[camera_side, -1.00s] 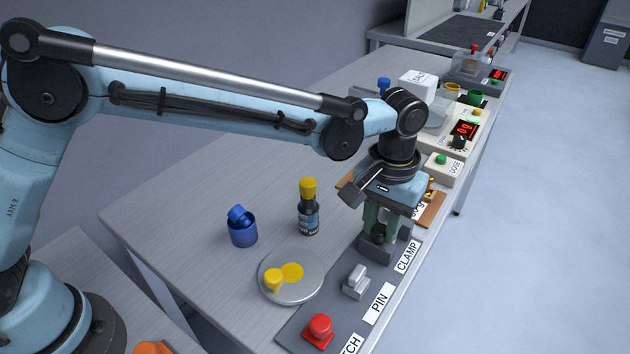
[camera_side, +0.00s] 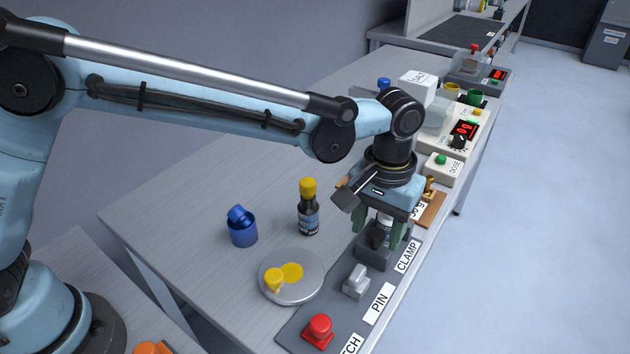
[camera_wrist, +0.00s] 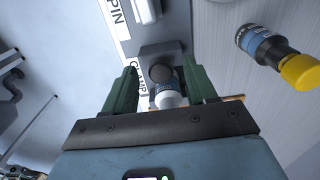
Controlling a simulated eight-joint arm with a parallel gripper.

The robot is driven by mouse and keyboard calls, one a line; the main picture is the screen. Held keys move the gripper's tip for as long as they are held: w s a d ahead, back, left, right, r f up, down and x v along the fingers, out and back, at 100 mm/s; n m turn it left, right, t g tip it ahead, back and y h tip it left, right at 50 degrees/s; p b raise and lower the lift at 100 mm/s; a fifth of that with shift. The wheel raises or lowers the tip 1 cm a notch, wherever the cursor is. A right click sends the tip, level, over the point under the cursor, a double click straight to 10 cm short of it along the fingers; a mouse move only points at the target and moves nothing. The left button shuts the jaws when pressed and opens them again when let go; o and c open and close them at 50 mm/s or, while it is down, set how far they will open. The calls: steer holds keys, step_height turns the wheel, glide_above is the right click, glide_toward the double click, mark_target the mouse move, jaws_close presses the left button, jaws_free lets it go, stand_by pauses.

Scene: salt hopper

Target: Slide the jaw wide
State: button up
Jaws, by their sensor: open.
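The grey clamp (camera_side: 374,256) stands on the dark panel beside the CLAMP label (camera_side: 408,256); it also shows in the wrist view (camera_wrist: 160,52). A dark round knob (camera_wrist: 160,73) lies ahead of a small white and blue bottle (camera_wrist: 168,98) in the wrist view. My gripper (camera_side: 382,238) is just above the clamp. Whether the clamp's jaw is wide or closed is unclear.
A grey lever (camera_side: 356,282) at the PIN label and a red knob (camera_side: 319,330) stand nearer on the panel. A dark bottle with a yellow cap (camera_side: 308,208), a blue cup (camera_side: 242,230) and a round metal dish (camera_side: 292,290) stand to the left. The DOSE box (camera_side: 442,166) is behind.

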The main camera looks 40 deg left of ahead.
mark_target(372, 233)
step_height(372, 233, up, 12)
steer(key=shift+f, duration=0.2)
stand_by(0.4)
steer(key=s+a+r+t+h, duration=0.1)
steer(key=a+t, duration=0.1)
steer(key=a, duration=0.5)
steer(key=s+a+r+t, duration=0.1)
steer(key=s+a, duration=0.1)
steer(key=a, duration=0.6)
steer(key=s+a+f+t, duration=0.2)
steer(key=s+a+f, duration=0.1)
steer(key=a, duration=0.3)
steer(key=s+a+f+t+y, duration=0.1)
steer(key=s+a+f+t, duration=0.1)
steer(key=s+a+f, duration=0.2)
steer(key=shift+s+a, duration=0.65)
steer(key=shift+a, duration=0.6)
